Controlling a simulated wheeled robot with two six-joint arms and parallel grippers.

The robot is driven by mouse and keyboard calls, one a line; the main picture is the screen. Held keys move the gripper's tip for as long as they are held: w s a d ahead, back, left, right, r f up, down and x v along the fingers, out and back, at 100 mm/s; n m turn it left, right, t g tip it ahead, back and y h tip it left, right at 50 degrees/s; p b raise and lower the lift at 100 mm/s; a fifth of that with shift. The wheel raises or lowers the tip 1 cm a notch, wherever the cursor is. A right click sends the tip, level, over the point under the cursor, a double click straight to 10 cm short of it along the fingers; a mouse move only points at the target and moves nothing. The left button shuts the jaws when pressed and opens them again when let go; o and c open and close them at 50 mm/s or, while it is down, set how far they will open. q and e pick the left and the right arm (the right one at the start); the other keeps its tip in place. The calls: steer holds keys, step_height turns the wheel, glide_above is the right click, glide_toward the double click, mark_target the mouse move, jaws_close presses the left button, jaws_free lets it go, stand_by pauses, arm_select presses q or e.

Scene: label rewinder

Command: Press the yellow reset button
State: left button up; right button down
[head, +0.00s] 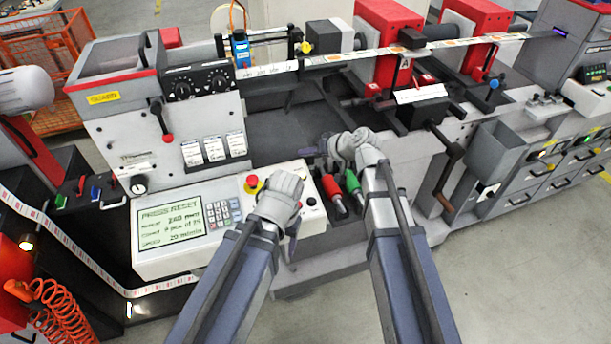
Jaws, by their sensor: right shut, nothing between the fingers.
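The white control panel (170,262) has a screen (171,222) that reads "PRESS RESET", with a keypad (221,213) beside it. A red button on a yellow collar (252,184) shows at the panel's upper edge. No separate yellow reset button can be made out on the panel. My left gripper (283,190) is over the panel's right part, just right of the red button, and hides what is beneath it. Its fingers do not show clearly. My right gripper (322,149) is shut and empty, beyond the panel's right end.
A red-handled tool (332,190) and a green-handled one (352,184) stand between my arms. The label web (330,60) runs across the machine behind. A crank handle (445,185) sticks out at right. Bare floor (540,250) lies at the lower right.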

steer(key=b, duration=0.9)
glide_above(305, 181)
step_height(305, 181, down, 9)
steer(key=shift+s+r, duration=0.1)
steer(key=shift+s, duration=0.05)
stand_by(1.6)
steer(key=shift+f+b, duration=0.3)
steer(key=shift+f, duration=0.1)
steer(key=shift+f+b, duration=0.45)
steer(key=shift+f, duration=0.05)
stand_by(0.6)
steer(key=shift+r, duration=0.15)
steer(key=shift+r+p, duration=0.8)
steer(key=shift+p, duration=0.1)
